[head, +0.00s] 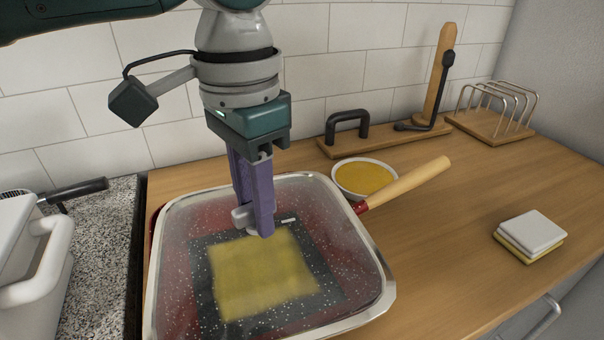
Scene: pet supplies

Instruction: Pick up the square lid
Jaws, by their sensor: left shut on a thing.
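The square lid (338,232) is clear glass with a silver metal rim and lies over a red square pan (154,232) at the lower centre of the head view. I cannot tell whether its rim touches the pan or is slightly raised. My left gripper (262,226) points down at the lid's middle, its purple fingers shut on the small grey lid handle (241,217). The fingers partly hide the handle. Through the glass I see a blurred yellow square (262,275) on a dark speckled surface. My right gripper is not in view.
The pan's wooden handle (410,182) points back right, beside a bowl of yellow liquid (364,178). A wooden stand with a black lever (437,85) and a wire rack (497,112) stand behind. Stacked square pads (530,233) lie right. A white appliance (35,250) stands left.

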